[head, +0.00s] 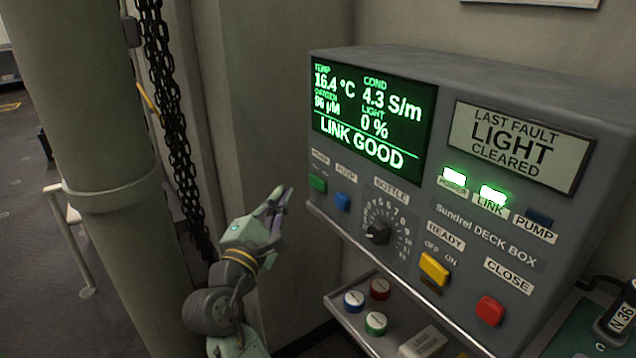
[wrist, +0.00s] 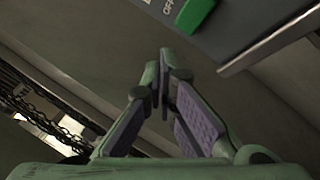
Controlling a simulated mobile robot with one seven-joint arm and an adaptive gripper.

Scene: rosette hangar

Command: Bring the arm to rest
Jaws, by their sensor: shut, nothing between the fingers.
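My gripper (head: 277,200) is in the lower middle of the head view, left of the deck box and apart from it. Its fingers point up and to the right, toward the box's left end. In the wrist view my gripper (wrist: 162,75) is shut, with its fingertips together and nothing between them. The grey deck box (head: 330,195) has a lit green screen (head: 372,115) reading LINK GOOD. A green switch (head: 317,183) is at its left end. It also shows at the top of the wrist view (wrist: 196,12).
A thick column (head: 90,130) and hanging chains (head: 170,110) stand left of my arm. A shelf (head: 335,300) below the box holds several round capped items. A black connector (head: 618,320) labelled N 36 is at the lower right. Open floor (head: 30,230) lies far left.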

